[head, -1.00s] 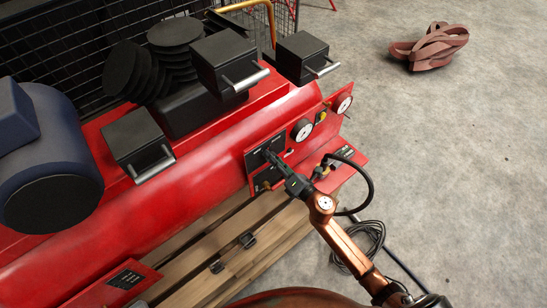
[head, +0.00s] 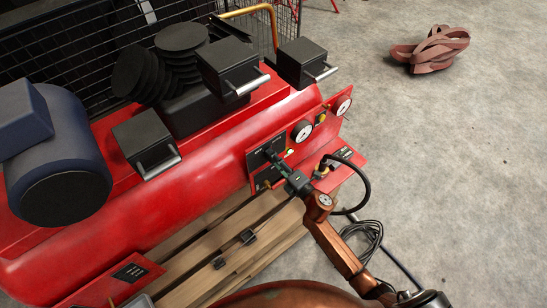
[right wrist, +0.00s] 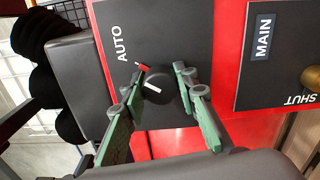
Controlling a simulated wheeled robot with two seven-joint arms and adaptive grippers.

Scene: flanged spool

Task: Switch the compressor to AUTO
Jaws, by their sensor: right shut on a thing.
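The red compressor (head: 215,150) lies across the head view, with a black switch panel (head: 262,155) on its front end. In the right wrist view, a black round knob (right wrist: 160,92) with a white mark sits on the black panel (right wrist: 170,35). The AUTO label (right wrist: 121,43) is above and left of the knob. My right gripper (head: 273,154) reaches the panel; its green fingers (right wrist: 162,84) are on both sides of the knob and shut on it. A small red piece (right wrist: 142,66) shows by the left fingertip. My left gripper is not in view.
Gauges (head: 302,130) and a black hose (head: 362,185) are right of the panel. A MAIN plate (right wrist: 263,40) and a brass part (right wrist: 311,78) are beside it. A wooden pallet (head: 215,255) lies below.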

